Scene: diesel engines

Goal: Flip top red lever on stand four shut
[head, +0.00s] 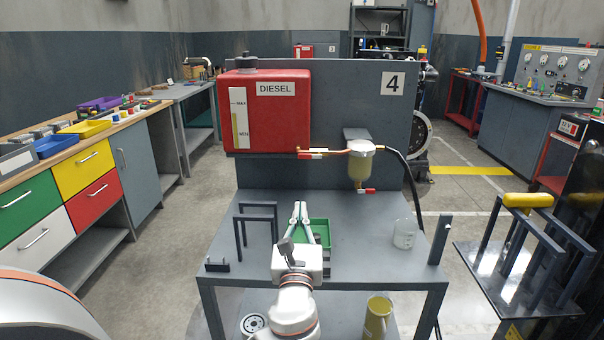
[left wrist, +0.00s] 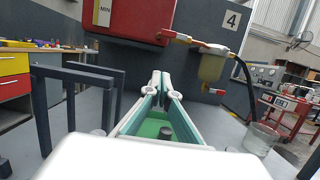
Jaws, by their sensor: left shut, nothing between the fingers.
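Stand four, marked by a "4" sign (head: 392,83), carries a red diesel tank (head: 270,115). The top red lever (head: 316,153) lies roughly along the copper pipe between the tank and the filter bowl (head: 360,165). The lever also shows in the left wrist view (left wrist: 178,36). A lower red lever (head: 366,191) sits under the bowl and also shows in the left wrist view (left wrist: 217,91). My left gripper (head: 300,206) is shut and empty, over the bench, below and apart from the top lever. It points toward the panel (left wrist: 160,76). My right gripper is out of view.
A green tray (head: 326,226) lies on the grey bench by my gripper. A dark frame (head: 256,217) stands to its left. A glass beaker (head: 404,234) is at the right, and a dark post (head: 440,240) at the right edge.

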